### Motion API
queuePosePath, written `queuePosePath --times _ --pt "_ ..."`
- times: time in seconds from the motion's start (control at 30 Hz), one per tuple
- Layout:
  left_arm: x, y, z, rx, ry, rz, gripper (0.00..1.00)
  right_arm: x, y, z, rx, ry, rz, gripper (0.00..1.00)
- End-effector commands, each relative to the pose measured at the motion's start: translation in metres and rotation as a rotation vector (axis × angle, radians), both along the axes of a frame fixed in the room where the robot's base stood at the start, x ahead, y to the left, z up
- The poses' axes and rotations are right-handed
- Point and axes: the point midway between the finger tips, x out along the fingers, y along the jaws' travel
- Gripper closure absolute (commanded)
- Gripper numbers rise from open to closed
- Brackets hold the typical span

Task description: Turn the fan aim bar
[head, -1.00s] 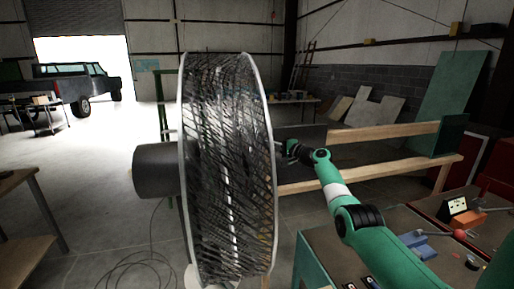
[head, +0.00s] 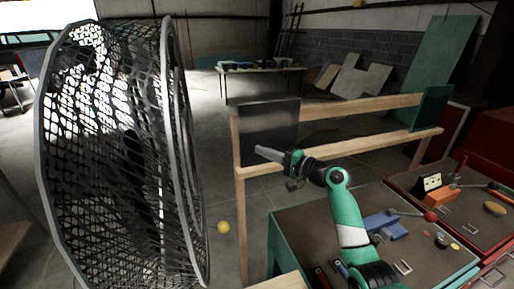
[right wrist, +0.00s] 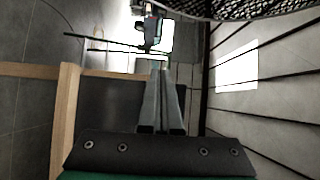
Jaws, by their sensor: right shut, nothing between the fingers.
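The big round fan (head: 110,150) fills the left of the head view, its mesh cage seen at an angle inside a grey rim. Part of a dark mesh cage also shows at the top right of the right wrist view (right wrist: 250,10). I cannot make out an aim bar for certain. A small yellow ball (head: 223,227) shows just right of the fan's lower rim; what it belongs to is unclear. My right gripper (head: 260,151) is shut and empty, right of the fan and apart from it. Its closed fingers point up the right wrist view (right wrist: 160,68). My left gripper is not in view.
A wooden frame (head: 350,146) with a dark panel (head: 268,132) stands behind my right gripper. Open floor lies between the fan and the wooden frame.

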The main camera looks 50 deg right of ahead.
Motion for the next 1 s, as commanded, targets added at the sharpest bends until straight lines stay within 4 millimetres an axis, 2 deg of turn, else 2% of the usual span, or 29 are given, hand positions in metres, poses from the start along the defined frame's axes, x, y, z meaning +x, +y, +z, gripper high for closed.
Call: queuePosePath --times 0.03,0.1,0.2,0.47,0.57,0.8,1.0 --pt "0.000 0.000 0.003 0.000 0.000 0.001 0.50 0.010 0.026 -0.012 0.013 0.014 0.042 1.00" --pt "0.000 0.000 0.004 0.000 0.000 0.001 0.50 0.017 0.042 -0.024 0.028 0.029 0.070 1.00" --pt "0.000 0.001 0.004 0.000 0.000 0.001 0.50 0.023 0.056 -0.029 0.034 0.036 0.093 1.00" --pt "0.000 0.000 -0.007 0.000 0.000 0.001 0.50 0.033 0.058 -0.032 0.033 0.035 0.097 1.00" --pt "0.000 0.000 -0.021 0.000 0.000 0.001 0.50 0.048 0.060 -0.034 0.032 0.034 0.097 1.00" --pt "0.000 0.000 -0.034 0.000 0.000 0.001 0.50 0.092 0.065 -0.031 0.033 0.035 0.096 1.00" --pt "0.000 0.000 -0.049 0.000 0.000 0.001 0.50 0.119 0.068 -0.031 0.033 0.035 0.096 1.00"
